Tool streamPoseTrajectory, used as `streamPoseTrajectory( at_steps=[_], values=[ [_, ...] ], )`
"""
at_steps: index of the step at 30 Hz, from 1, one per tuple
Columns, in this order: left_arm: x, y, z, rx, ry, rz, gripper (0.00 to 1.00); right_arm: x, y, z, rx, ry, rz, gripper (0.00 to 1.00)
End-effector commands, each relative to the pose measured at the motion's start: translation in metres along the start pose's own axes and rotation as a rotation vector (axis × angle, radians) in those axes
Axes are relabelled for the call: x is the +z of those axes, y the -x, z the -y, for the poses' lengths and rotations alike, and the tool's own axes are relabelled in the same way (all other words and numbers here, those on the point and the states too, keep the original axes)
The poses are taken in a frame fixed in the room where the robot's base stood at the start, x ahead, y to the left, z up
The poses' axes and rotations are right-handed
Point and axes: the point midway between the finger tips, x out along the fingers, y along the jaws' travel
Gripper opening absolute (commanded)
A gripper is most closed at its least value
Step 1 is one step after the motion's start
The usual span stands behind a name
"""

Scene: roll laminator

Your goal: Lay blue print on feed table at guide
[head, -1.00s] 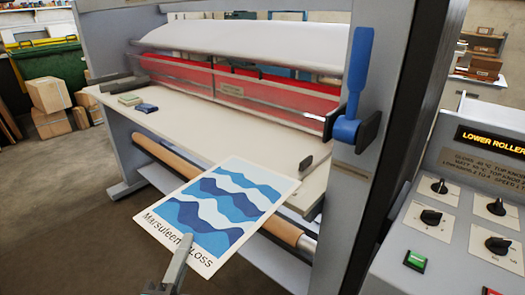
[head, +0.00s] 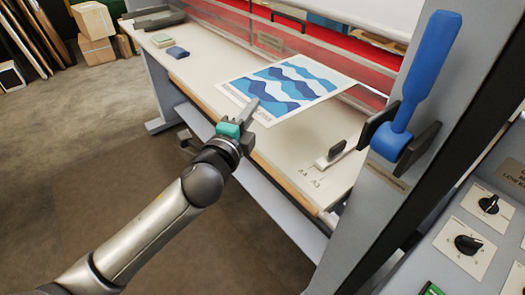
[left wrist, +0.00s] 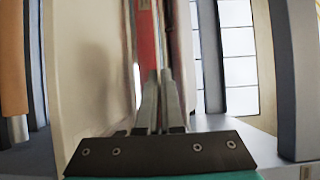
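The blue print (head: 290,82), white with blue wave bands, is over the pale feed table (head: 205,85), its far edge close to the clear shield and red roller. I cannot tell whether it rests flat or hovers slightly. My left gripper (head: 249,110) is at its near edge, its fingers close together and shut on that edge. In the left wrist view the fingers (left wrist: 158,105) are nearly together; the print is hard to make out there. The guide (head: 335,155), a small block with a dark top, stands nearer and to the right, apart from the print, beside the A4 and A3 marks.
A blue lever (head: 425,75) stands on the right side frame. A control panel (head: 475,235) with knobs is at lower right. A blue pad (head: 177,53) and several small items lie on the table's left end. Cardboard boxes (head: 93,35) stand on the floor behind.

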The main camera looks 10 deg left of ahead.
Motion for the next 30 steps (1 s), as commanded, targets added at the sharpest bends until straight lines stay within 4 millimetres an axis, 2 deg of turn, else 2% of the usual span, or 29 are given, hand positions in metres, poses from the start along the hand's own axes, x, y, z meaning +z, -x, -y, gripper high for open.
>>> streamPoseTrajectory(
  at_steps=[1,3,10,13,20,27,30],
  values=[
    [0.000,0.001,-0.021,0.005,0.004,0.001,0.00,0.003,-0.009,-0.001,0.001,0.001,0.004,0.00],
    [0.000,0.000,-0.040,0.003,0.004,0.003,0.00,0.006,-0.017,-0.001,0.002,0.002,0.006,0.00],
    [0.000,0.000,-0.095,0.001,0.003,0.002,0.00,0.009,-0.041,-0.003,0.004,0.003,0.008,0.00],
    [0.000,0.000,-0.107,-0.001,0.003,0.001,0.00,0.009,-0.046,-0.003,0.004,0.003,0.008,0.00],
    [0.000,0.000,-0.119,-0.002,0.002,0.001,0.00,0.009,-0.051,-0.003,0.004,0.003,0.007,0.00],
    [0.000,0.000,-0.153,-0.001,0.003,0.001,0.00,0.009,-0.071,-0.003,0.005,0.003,0.005,0.00],
    [0.000,0.000,-0.154,-0.003,0.001,0.000,0.00,0.008,-0.071,-0.003,0.005,0.003,0.003,0.00]
  ],
)
